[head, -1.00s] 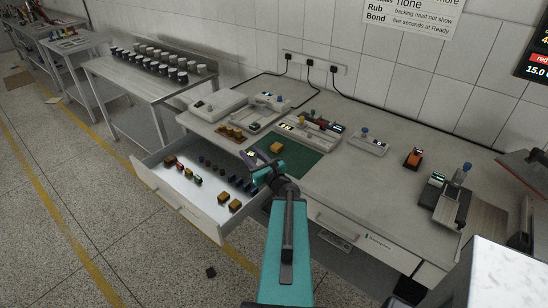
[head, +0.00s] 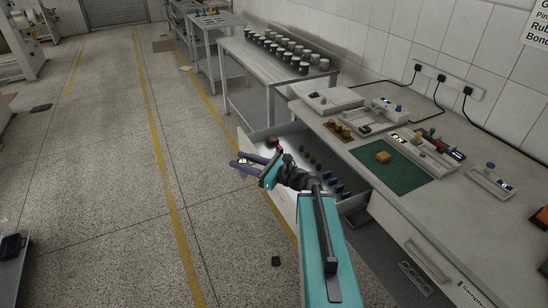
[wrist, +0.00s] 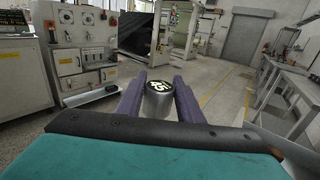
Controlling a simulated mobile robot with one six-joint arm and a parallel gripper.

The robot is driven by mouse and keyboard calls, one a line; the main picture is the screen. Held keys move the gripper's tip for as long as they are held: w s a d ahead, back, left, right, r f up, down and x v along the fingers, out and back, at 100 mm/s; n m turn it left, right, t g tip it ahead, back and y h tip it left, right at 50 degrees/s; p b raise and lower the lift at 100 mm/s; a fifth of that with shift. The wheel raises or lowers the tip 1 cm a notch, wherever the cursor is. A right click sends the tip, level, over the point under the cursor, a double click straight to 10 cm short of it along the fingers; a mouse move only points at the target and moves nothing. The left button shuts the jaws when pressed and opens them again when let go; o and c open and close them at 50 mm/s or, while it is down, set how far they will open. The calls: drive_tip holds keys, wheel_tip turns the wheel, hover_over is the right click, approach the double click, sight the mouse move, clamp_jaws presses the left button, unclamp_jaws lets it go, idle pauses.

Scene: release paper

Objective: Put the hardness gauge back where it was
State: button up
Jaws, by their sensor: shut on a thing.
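My gripper (head: 240,162) is out over the left side of the open drawer, by the aisle floor. In the wrist view its two purple fingers (wrist: 159,103) are shut on the hardness gauge (wrist: 158,100), a short silver cylinder with a round black face and pale digits. The gauge's lower part is hidden between the fingers. In the head view it is only a small pale spot. An open white drawer (head: 284,203) below the bench holds several small coloured pieces. My arm hides part of it.
The bench (head: 446,205) carries a green mat (head: 408,178) with an orange block (head: 383,157), and several instruments behind it. A side table (head: 262,62) with several dark-lidded jars stands beyond.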

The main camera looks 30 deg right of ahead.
drive_tip(key=a+f+n+g+y+b, duration=0.1)
drive_tip(key=a+n+g+y, duration=0.3)
drive_tip(key=a, duration=1.1)
drive_tip(key=shift+s+a+f+n+g+y+b, duration=0.2)
drive_tip(key=shift+s+a+n+g+y+b, duration=0.15)
drive_tip(key=shift+y+b, duration=0.2)
drive_tip(key=shift+d, duration=0.1)
